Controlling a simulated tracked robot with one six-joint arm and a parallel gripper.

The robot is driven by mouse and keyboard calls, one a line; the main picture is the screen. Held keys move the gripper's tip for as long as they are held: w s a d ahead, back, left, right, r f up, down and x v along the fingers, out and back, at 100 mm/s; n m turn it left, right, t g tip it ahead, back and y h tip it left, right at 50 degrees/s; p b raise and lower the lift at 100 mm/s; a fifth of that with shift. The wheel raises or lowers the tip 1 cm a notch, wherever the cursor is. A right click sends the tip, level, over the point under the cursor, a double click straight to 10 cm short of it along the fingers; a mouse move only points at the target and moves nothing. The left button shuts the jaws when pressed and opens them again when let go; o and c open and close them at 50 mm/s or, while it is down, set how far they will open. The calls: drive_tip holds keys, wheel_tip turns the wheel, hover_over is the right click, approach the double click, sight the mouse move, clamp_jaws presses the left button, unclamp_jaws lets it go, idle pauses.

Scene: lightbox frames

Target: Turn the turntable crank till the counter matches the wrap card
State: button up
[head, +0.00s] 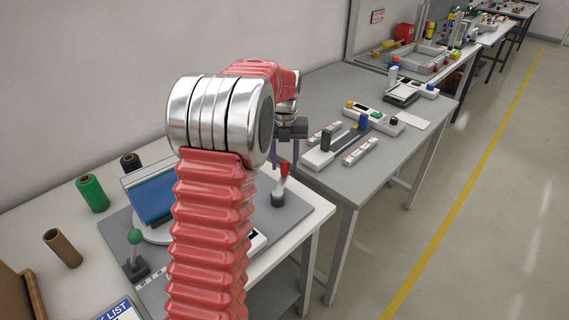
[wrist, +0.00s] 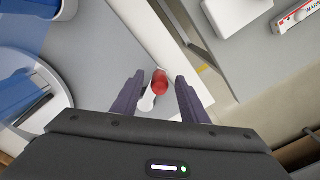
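The crank has a red handle (head: 284,169) on a grey base plate at the right of the near bench. In the wrist view the red knob (wrist: 160,83) and its pale crank arm (wrist: 147,103) sit between my fingers. My gripper (wrist: 158,92) is open around the handle, with a gap on each side. The turntable's white disc (head: 156,236) carries a blue load (head: 153,200) behind clear panels; my arm hides part of it. A white unit (head: 258,241) is mostly behind my arm; I cannot read a counter. No wrap card is readable.
A green-knobbed lever (head: 135,238) stands at the plate's left. Green (head: 92,193), black (head: 130,162) and brown (head: 62,248) rolls stand on the bench. A partly cut-off list sheet (head: 120,311) lies in front. Another grey bench (head: 330,95) with devices stands close on the right.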

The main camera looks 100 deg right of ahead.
wheel_tip(320, 180, up, 13)
drive_tip(key=shift+f, duration=0.15)
idle(0.4)
